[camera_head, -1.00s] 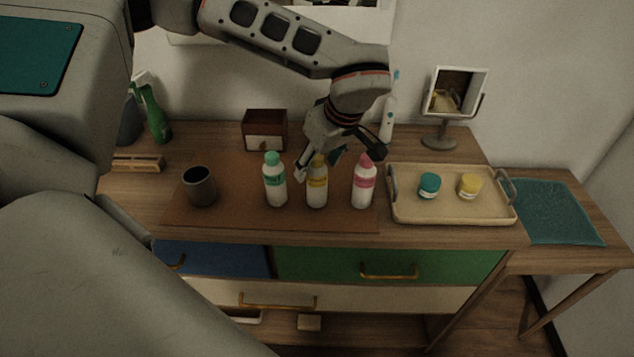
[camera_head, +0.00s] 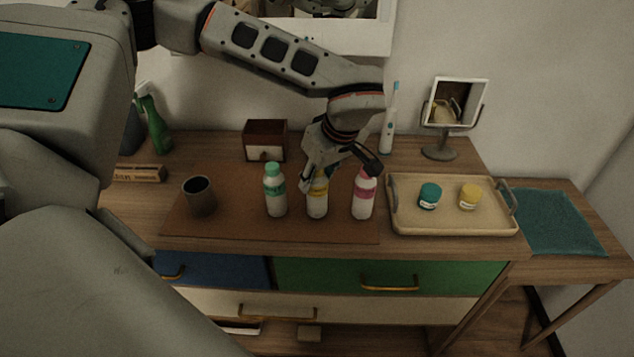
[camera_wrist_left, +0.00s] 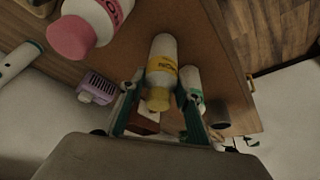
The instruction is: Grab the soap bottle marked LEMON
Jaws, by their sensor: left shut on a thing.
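The bottle with the yellow label (camera_head: 317,208) stands upright on the brown mat, between a green-capped bottle (camera_head: 275,194) and a pink-capped bottle (camera_head: 363,197). In the left wrist view its yellow label (camera_wrist_left: 162,66) shows part of a word that looks like LEMON. My left gripper (camera_head: 318,183) comes down over it from behind and is shut on its upper part. In the left wrist view the fingers (camera_wrist_left: 160,103) lie on either side of its yellow cap. The fingers partly hide the bottle's top in the head view. My right gripper is not in view.
A dark cup (camera_head: 199,197) stands left on the mat (camera_head: 240,222). A tray (camera_head: 455,227) with two jars is at the right. A small wooden box (camera_head: 265,141), a toothbrush (camera_head: 389,120) and a mirror (camera_head: 455,103) stand behind. The pink-capped bottle is close to the gripper.

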